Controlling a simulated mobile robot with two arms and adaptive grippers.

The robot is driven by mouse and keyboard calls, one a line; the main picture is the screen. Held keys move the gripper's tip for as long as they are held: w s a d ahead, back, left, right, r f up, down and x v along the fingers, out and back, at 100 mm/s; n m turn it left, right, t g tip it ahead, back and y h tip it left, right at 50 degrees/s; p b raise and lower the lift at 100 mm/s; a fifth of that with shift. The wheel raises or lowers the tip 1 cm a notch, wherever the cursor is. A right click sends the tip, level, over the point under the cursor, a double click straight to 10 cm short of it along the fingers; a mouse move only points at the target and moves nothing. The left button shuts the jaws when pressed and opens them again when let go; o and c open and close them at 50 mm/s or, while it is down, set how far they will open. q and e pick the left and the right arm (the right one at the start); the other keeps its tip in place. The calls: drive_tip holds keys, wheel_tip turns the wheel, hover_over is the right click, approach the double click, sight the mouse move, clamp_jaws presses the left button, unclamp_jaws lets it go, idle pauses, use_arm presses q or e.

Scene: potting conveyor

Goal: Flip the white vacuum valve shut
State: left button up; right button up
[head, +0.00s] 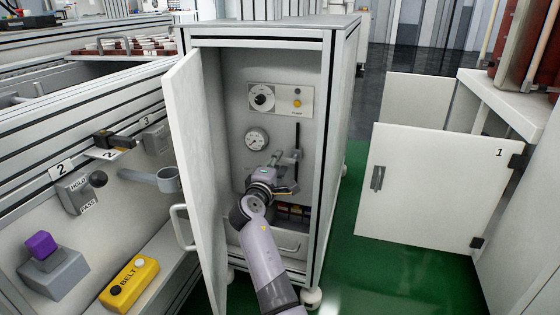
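A cabinet (340,110) stands open in the middle of the head view. Inside, a control panel (280,99) carries a dial and a yellow button, and a round gauge (256,139) sits below it. My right gripper (287,170) is inside the cabinet, below and to the right of the gauge, close to the back wall. A thin dark upright bar (297,138) shows just above the gripper. I cannot make out the white vacuum valve; the gripper and wrist hide part of the wall there. Whether the fingers are open or shut is unclear. My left gripper is out of view.
The cabinet door (199,165) hangs open on the left of my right arm. Small coloured items (295,211) sit low inside the cabinet. A yellow BELT box (129,284) and a purple-topped switch (41,246) are at left. Green floor (385,275) is free at right.

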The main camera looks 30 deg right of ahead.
drive_tip(key=v, duration=0.5)
idle(0.4)
